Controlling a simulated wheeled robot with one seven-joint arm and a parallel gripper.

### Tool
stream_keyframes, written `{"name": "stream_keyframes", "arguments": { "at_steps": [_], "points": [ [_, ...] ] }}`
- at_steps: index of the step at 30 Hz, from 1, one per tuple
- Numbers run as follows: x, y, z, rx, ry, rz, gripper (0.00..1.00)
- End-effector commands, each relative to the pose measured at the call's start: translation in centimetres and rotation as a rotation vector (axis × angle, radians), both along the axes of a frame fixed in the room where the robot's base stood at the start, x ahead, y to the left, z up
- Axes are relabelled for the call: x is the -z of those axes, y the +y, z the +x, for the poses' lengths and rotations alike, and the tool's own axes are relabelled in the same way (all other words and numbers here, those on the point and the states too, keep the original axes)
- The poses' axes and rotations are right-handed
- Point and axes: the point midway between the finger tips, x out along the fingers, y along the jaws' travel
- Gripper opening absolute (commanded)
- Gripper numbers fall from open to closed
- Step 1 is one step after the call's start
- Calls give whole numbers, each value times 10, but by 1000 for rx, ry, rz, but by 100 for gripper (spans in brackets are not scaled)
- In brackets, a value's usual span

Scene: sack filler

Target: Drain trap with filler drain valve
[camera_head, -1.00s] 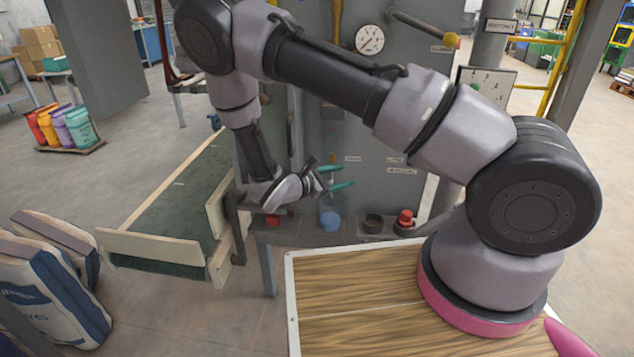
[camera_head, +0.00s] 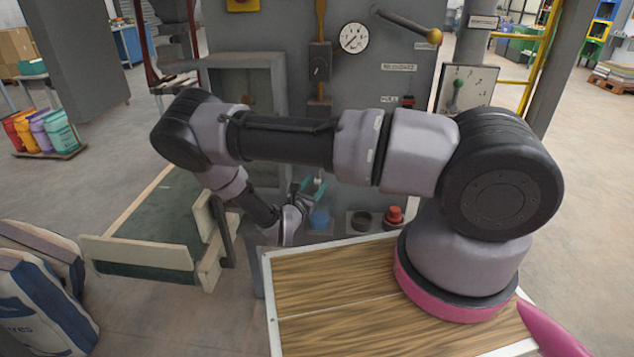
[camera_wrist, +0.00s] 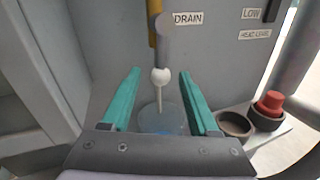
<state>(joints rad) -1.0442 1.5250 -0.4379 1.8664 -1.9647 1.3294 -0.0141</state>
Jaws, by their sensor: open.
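The drain valve (camera_wrist: 160,65) shows in the wrist view as a lever with a pale ball on its end and a thin rod below, left of a label reading DRAIN (camera_wrist: 188,18). My gripper (camera_wrist: 160,90) is open, its two green fingers on either side of the ball and rod, with gaps to both. Whether the ball lies at fingertip depth I cannot tell. In the head view my gripper (camera_head: 313,187) is low at the grey machine's front, and my arm hides the drain valve.
A blue round item (camera_head: 319,219), a dark cup (camera_head: 362,221) and a red knob (camera_head: 394,215) sit on a ledge below my gripper. A conveyor (camera_head: 150,225) stands left. A gauge (camera_head: 354,37) and a yellow-ended lever (camera_head: 410,27) are higher up.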

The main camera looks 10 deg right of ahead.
Motion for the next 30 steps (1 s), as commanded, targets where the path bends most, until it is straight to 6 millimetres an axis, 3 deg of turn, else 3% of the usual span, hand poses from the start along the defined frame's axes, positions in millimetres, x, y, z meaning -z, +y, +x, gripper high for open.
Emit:
{"name": "stream_keyframes", "arguments": {
  "at_steps": [6,15,16,20,21,30],
  "points": [
    [1,-13,17,1,1,1,61],
    [0,-14,19,0,1,1,61],
    [0,-14,19,0,1,1,57],
    [0,-14,19,0,1,1,7],
    [0,-14,19,0,1,1,0],
    [0,-14,19,0,1,1,0]
  ]
}}
